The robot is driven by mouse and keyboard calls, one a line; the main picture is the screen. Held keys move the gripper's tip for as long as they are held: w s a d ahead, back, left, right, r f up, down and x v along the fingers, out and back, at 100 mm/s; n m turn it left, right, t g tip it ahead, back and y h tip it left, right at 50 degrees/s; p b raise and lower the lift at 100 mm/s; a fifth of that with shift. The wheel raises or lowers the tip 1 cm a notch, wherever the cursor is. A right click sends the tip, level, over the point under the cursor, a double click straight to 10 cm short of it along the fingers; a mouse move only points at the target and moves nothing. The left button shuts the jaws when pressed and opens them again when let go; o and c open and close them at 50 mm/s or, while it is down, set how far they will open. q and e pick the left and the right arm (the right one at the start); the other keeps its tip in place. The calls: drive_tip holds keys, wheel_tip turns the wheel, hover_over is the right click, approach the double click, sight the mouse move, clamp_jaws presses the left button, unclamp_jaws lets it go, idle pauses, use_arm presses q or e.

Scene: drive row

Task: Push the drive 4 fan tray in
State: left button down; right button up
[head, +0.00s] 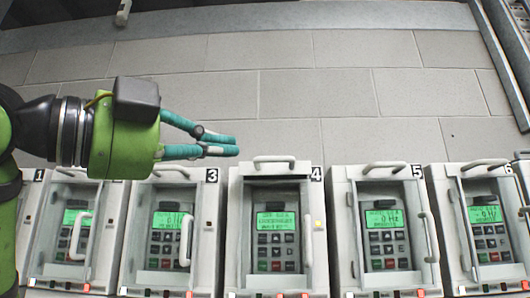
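Drive 4 (237,240) stands in the middle of the row, with its number at its top right. Its fan tray (291,169), with a pale handle (274,160) on it, is at the top and appears to stick out further than the tops beside it. Its green screen (277,222) shows several lines of text, and a yellowish light (318,224) shows at its right. My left gripper (236,145) reaches in from the left, above drive 3 and left of the tray handle. Its teal fingers are together with nothing between them, apart from the tray. My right gripper is out of view.
Drive 3 (212,215) is to the left and drive 5 (337,230) to the right, each with a top handle and a front handle. Drive 6 (438,225) is further right. The grey tiled area (330,95) beyond the row is clear right of my gripper.

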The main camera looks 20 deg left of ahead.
use_arm(q)
drive_tip(key=a+n, duration=0.1)
drive_tip(key=y+p, duration=0.1)
drive_tip(key=p, duration=0.7)
approach(286, 157)
drive_tip(key=d+x, duration=0.1)
drive_tip(key=x, duration=0.4)
drive_tip(key=shift+w+a+f+t+p, duration=0.1)
drive_tip(key=shift+w+a+t+p, duration=0.05)
drive_tip(key=shift+a+t+p, duration=0.2)
drive_tip(key=shift+d, duration=0.1)
